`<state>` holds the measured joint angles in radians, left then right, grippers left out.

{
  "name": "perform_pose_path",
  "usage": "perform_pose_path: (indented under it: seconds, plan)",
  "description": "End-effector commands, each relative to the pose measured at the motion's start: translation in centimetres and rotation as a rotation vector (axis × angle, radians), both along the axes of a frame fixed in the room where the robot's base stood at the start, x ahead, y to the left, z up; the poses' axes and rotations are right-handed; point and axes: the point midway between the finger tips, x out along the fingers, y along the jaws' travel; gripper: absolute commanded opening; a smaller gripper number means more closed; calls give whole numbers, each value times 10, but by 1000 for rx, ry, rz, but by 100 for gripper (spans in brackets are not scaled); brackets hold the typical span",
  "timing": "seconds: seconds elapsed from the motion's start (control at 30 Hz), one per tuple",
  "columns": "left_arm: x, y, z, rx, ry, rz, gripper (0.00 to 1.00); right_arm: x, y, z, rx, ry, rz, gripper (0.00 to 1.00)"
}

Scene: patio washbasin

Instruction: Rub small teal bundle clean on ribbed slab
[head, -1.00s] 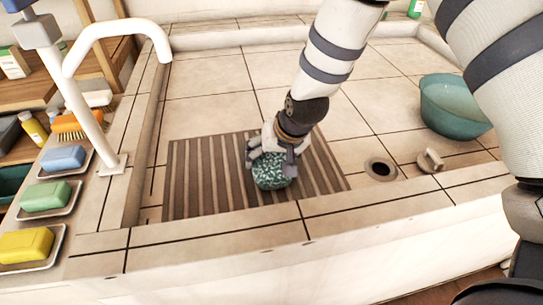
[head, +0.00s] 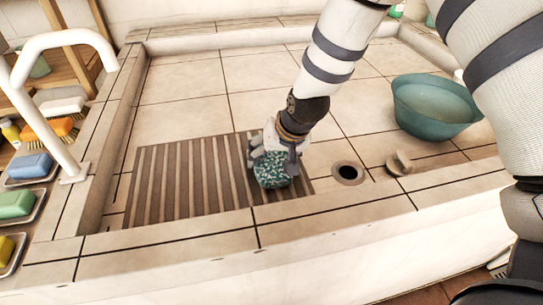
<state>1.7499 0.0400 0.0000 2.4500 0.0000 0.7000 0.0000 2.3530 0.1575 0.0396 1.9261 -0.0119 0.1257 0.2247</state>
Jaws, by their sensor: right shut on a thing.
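The ribbed slab (head: 190,185), brown with raised strips, lies flat in the tiled basin. The small teal bundle (head: 272,172), speckled with white, is at the right part of the slab. My right gripper (head: 272,155) is shut on the bundle from above. The bundle appears to be against the ribs, though its underside is hidden. My left gripper is not in the head view.
A drain hole (head: 348,173) and a small plug (head: 399,163) are right of the slab. A teal bowl (head: 435,108) stands farther right. A white faucet (head: 70,120) rises at the left ledge, near blue (head: 30,166), green (head: 14,205) and yellow (head: 5,250) soap bars.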

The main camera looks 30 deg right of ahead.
Motion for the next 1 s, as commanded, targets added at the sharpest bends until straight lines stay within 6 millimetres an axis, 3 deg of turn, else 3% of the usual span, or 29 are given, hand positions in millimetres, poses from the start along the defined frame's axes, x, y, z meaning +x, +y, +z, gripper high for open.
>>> perform_pose_path:
  seconds: [0.17,0.27,1.0]
  plan:
    - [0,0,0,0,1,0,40,1,-1,2,0,1,1,29]
    - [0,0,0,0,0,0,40,3,-1,22,0,-4,3,29]
    - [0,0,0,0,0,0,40,9,1,79,0,-2,6,29]
